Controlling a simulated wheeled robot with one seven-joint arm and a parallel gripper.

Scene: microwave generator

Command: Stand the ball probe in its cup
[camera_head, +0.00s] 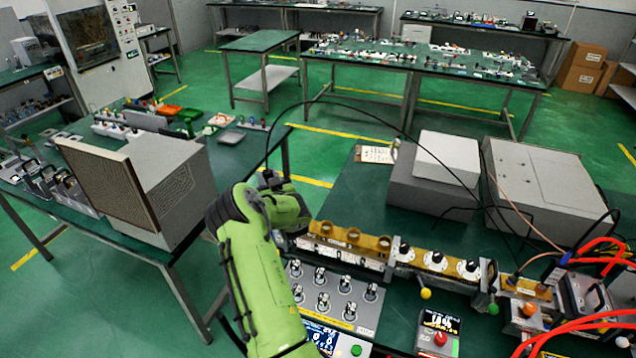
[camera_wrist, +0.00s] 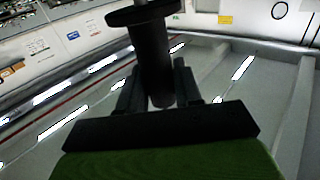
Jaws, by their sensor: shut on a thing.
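In the wrist view my gripper (camera_wrist: 155,78) is shut around the black, round handle of what seems to be the ball probe (camera_wrist: 150,48). A wide dark disc sits on the handle near the top edge, and a paler shaft runs on past it out of the picture. The probe's ball end is not in view. In the head view my green arm hides the jaws, left of the brass waveguide row. A thin black cable (camera_head: 340,100) arches from near my wrist over to the right. I cannot pick out the cup with certainty.
The brass waveguide (camera_head: 375,243) with round openings and dials runs along the bench. In front are a grey panel of several knobs (camera_head: 335,292) and a meter box (camera_head: 437,335). Grey cabinets (camera_head: 540,185) stand behind, and red hoses (camera_head: 585,325) are at the right.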

